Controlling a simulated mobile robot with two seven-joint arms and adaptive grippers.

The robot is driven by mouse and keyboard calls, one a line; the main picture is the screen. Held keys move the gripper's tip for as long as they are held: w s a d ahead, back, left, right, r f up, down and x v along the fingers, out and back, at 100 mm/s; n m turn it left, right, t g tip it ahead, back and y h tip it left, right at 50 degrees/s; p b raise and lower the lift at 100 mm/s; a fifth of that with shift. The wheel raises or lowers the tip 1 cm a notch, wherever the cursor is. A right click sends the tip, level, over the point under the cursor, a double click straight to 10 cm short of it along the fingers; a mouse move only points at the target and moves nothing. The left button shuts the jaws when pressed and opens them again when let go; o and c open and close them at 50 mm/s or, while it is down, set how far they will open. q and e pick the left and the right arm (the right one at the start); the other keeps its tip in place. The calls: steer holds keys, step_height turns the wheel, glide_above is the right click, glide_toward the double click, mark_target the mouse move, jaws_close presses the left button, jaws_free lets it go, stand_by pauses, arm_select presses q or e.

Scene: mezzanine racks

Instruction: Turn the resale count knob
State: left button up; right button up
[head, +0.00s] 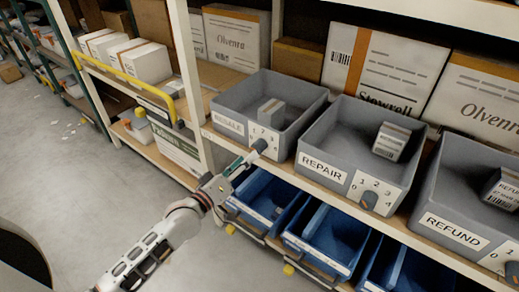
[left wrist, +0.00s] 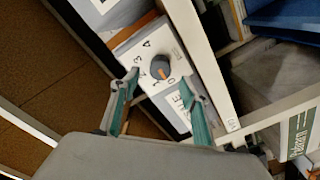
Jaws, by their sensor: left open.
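The resale bin (head: 235,98) is a grey bin on the shelf, with a RESALE label and a numbered white dial plate (head: 274,138) on its front. Its grey round knob (left wrist: 160,67) has an orange mark; I cannot tell for sure which digit it points at. In the head view the knob (head: 259,145) is partly hidden by my gripper. My left gripper (head: 244,160) is in front of the plate, and its open teal fingers (left wrist: 162,98) show in the left wrist view. The knob is beyond the fingertips, between their lines, with nothing held. My right gripper is not in view.
The repair bin (head: 352,115) and refund bin (head: 452,185) stand to the right, with similar plates. Blue bins (head: 262,196) are on the level below. A yellow rail (head: 122,77) is on the left shelf. The floor (head: 70,165) at left is mostly clear.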

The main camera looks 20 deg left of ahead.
mark_target(257, 149)
arm_select(q)
steer(key=x, duration=0.7)
steer(key=shift+b, duration=0.35)
steer(key=shift+c, duration=0.3)
steer(key=c, duration=1)
